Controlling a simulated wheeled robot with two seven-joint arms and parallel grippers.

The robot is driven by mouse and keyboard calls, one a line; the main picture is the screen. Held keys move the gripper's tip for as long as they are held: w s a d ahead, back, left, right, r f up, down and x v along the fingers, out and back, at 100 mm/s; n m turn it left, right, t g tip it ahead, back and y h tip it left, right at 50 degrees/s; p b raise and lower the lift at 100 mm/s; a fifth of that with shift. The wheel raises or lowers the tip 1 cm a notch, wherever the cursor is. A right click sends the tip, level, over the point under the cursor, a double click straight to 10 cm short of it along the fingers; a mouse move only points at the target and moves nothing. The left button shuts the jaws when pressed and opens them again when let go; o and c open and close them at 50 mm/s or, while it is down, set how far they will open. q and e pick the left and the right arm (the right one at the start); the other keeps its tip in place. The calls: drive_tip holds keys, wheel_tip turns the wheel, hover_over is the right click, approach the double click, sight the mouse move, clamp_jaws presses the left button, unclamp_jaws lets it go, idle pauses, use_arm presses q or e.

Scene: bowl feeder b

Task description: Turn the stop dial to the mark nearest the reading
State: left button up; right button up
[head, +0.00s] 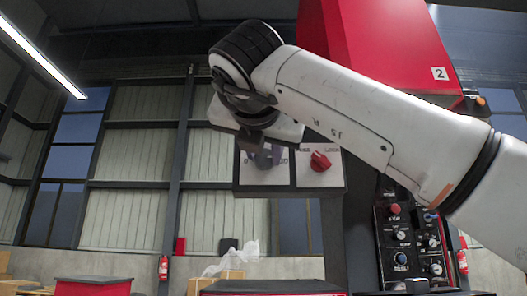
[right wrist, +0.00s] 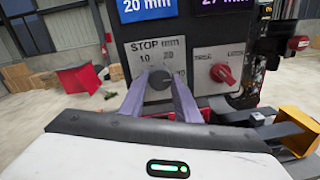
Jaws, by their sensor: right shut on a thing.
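The dark grey stop dial (right wrist: 158,87) sits on a pale panel (right wrist: 136,46) lettered STOP and mm, with a 10 mark above left of it. Its pointer cannot be made out. My right gripper (right wrist: 159,80) has its two purple fingers on either side of the dial, shut on it. In the head view the right gripper (head: 262,154) is in front of the panel and mostly covers the dial. My left gripper is not in view.
A red knob (head: 320,161) on the neighbouring panel is close to the right of the dial. A control box with buttons and knobs (head: 402,237) stands lower right. A red machine body (head: 380,45) is above. Cardboard boxes (head: 215,284) are low behind.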

drive_tip(key=shift+f, duration=0.15)
drive_tip(key=o, duration=1)
drive_tip(key=shift+o, duration=0.2)
drive_tip(key=shift+s, duration=0.55)
use_arm(q)
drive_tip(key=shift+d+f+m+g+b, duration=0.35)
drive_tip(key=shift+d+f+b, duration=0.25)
drive_tip(key=shift+b, duration=0.3)
use_arm(e)
drive_tip(key=s, duration=0.9)
drive_tip(key=shift+a, duration=0.3)
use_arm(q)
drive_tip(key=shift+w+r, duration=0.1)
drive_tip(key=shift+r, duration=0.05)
use_arm(e)
drive_tip(key=shift+s, duration=0.1)
